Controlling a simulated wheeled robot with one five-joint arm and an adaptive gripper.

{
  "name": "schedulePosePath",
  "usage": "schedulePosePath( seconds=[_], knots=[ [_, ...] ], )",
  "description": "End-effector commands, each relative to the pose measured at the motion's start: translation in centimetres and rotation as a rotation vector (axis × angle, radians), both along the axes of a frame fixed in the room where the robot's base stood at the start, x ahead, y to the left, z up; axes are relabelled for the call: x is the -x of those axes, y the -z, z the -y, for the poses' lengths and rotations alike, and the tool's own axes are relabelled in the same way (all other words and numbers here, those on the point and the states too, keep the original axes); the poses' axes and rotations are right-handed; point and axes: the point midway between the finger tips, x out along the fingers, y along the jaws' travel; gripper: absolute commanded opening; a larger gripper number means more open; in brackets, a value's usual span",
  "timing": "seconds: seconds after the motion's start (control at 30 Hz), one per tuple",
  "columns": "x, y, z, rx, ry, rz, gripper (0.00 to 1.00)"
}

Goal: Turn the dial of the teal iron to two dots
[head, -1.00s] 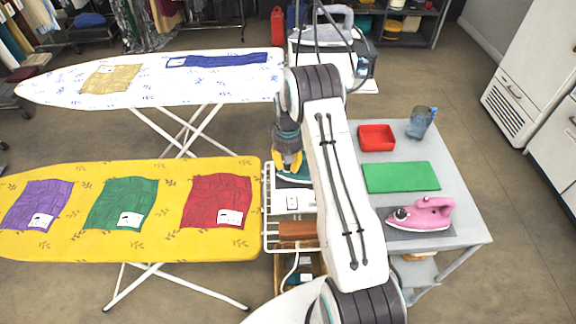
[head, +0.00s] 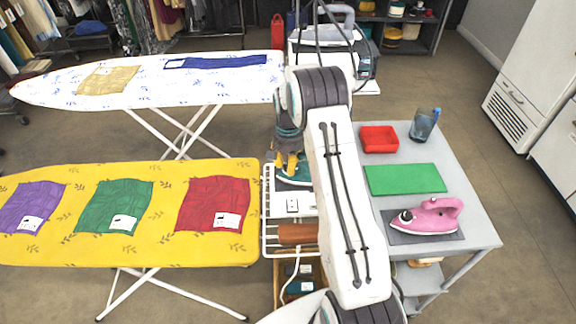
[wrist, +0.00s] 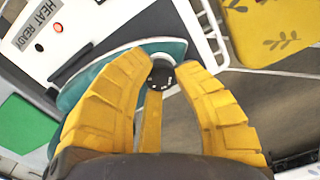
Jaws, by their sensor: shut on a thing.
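The teal iron (wrist: 110,70) lies under my gripper (wrist: 166,72) in the wrist view. Its small black dial (wrist: 160,76), with white dots, sits between my yellow fingertips, which are shut on it. I cannot tell from the dots which setting the dial is at. In the head view the teal iron (head: 293,177) shows partly to the left of my arm, on the rack at the yellow board's right end. My gripper (head: 291,166) is over it, and my arm hides much of both.
The yellow ironing board (head: 60,250) with purple, green and red cloths is at left. A "HEAT READY" panel (wrist: 40,25) is beside the teal iron.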

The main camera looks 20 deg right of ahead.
Motion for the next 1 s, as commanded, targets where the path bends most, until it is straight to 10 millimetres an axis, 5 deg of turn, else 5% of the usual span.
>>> schedulePosePath(
  seconds=[0.4, 0.43, 0.5, 0.7, 1.0],
  knots=[
    [0.22, 0.24, -0.04, -0.001, 0.007, -0.008, 0.0],
    [0.22, 0.24, -0.04, -0.001, 0.007, -0.008, 0.3],
    [0.2, 0.21, -0.04, -0.002, 0.007, -0.007, 0.36],
    [0.1, 0.11, -0.02, 0.0, 0.006, -0.004, 0.54],
    [0.04, -0.12, 0.0, 0.0, 0.006, -0.001, 0.55]
  ],
)
